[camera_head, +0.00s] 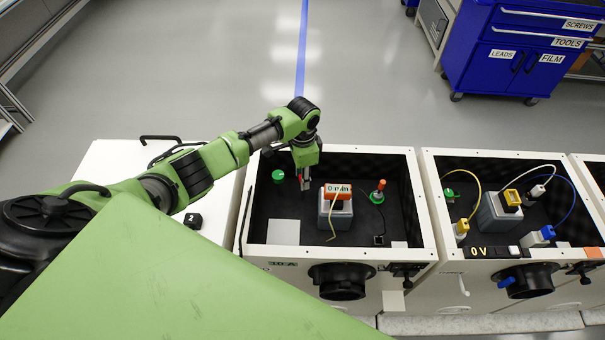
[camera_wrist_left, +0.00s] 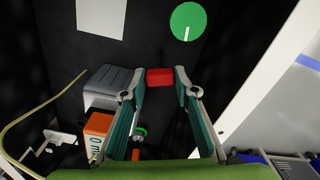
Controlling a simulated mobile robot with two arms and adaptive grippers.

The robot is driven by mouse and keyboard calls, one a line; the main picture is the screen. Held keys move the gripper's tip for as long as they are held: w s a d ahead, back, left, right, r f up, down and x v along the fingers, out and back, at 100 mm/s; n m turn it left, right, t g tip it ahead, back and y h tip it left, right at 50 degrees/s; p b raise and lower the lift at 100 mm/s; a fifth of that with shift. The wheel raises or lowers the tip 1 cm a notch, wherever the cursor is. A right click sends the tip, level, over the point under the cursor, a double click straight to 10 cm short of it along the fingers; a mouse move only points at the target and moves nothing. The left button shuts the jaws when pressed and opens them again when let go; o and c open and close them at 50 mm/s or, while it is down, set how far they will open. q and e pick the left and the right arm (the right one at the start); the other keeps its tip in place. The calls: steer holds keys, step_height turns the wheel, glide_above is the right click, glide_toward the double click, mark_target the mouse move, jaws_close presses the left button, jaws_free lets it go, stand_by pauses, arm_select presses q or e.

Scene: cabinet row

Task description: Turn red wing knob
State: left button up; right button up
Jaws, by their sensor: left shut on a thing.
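My left gripper (camera_head: 304,182) reaches down into the open-topped white cabinet box in the head view. In the left wrist view its two fingers (camera_wrist_left: 160,80) are closed on the red wing knob (camera_wrist_left: 160,77), a small red block between the tips. The knob's lower part is hidden, and in the head view the gripper largely covers it. My right gripper is in neither view.
A green round dial (camera_head: 279,176) lies left of the gripper. A grey box with an orange "0 min" timer (camera_head: 338,191) stands close on the right, and an orange-topped green knob (camera_head: 377,197) beyond it. White box walls surround the gripper.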

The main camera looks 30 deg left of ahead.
arm_select(q)
steer(key=shift+m, duration=1.9)
steer(key=o, duration=1.1)
step_height(320, 180, up, 12)
